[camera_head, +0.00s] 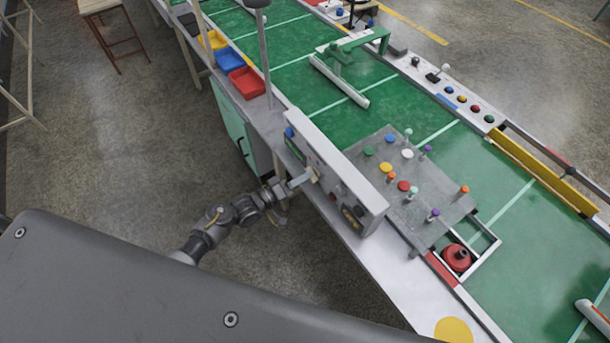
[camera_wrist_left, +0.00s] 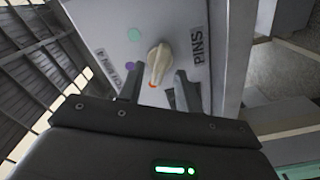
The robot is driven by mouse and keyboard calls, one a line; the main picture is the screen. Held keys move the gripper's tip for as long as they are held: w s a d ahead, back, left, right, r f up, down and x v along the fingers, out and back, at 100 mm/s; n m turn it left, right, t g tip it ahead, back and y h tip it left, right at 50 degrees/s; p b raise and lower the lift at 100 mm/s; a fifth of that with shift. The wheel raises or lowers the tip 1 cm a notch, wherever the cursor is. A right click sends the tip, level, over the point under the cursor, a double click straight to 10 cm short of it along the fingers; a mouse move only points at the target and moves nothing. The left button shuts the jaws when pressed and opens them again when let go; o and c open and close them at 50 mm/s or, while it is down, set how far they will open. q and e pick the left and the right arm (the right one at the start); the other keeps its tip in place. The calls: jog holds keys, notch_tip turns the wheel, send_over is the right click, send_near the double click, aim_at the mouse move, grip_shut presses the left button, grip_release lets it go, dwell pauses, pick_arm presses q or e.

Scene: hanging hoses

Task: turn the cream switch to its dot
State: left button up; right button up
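The cream switch (camera_wrist_left: 158,62) is a pointed knob on the face of a grey panel (camera_wrist_left: 185,20) lettered "PINS", and its narrow end is at a small orange mark (camera_wrist_left: 152,86). A green dot (camera_wrist_left: 134,34) and a purple dot (camera_wrist_left: 129,65) lie on the panel to its left. My left gripper (camera_wrist_left: 160,90) is open, with one finger on either side of the switch's lower end; I cannot tell whether they touch it. In the head view my left gripper (camera_head: 301,181) is at the panel's near face, hiding most of the switch. My right gripper is not in view.
The panel box (camera_head: 350,185) stands on the near edge of a long green bench (camera_head: 390,95). Behind it is a grey board (camera_head: 435,200) with coloured discs and pegs. Red, blue and yellow trays (camera_head: 247,82) sit farther left. The floor on the near side is clear.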

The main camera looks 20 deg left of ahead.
pick_arm(q)
jog(key=b+v, duration=0.1)
jog(key=v, duration=0.8)
jog(key=s+a+f+m+g+y, duration=0.1)
jog(key=s+a+f+y, duration=0.2)
jog(key=f, duration=0.5)
jog(key=s+a+f+m+g+y, duration=0.2)
jog(key=f, duration=0.6)
jog(key=s+a+f+m+g+y, duration=0.1)
jog(key=s+a+f+y, duration=0.2)
jog(key=f, duration=0.4)
jog(key=s+a+f+m+g+y+b, duration=0.1)
jog(key=s+f+g, duration=0.2)
jog(key=s+f, duration=0.4)
jog(key=s+a+f+m+g+y, duration=0.1)
jog(key=s+f+g+y, duration=0.1)
jog(key=s+f, duration=0.5)
jog(key=s+d+f+g, duration=0.1)
jog(key=s+g, duration=0.1)
jog(key=s, duration=0.6)
jog(key=s+d+f+g, duration=0.1)
jog(key=s+d+f, duration=0.1)
jog(key=s, duration=0.7)
jog(key=shift+s+d+f+m+g+y+b, duration=0.2)
jog(key=shift+d+m+g+y+b, duration=0.1)
jog(key=shift+g+b, duration=0.15)
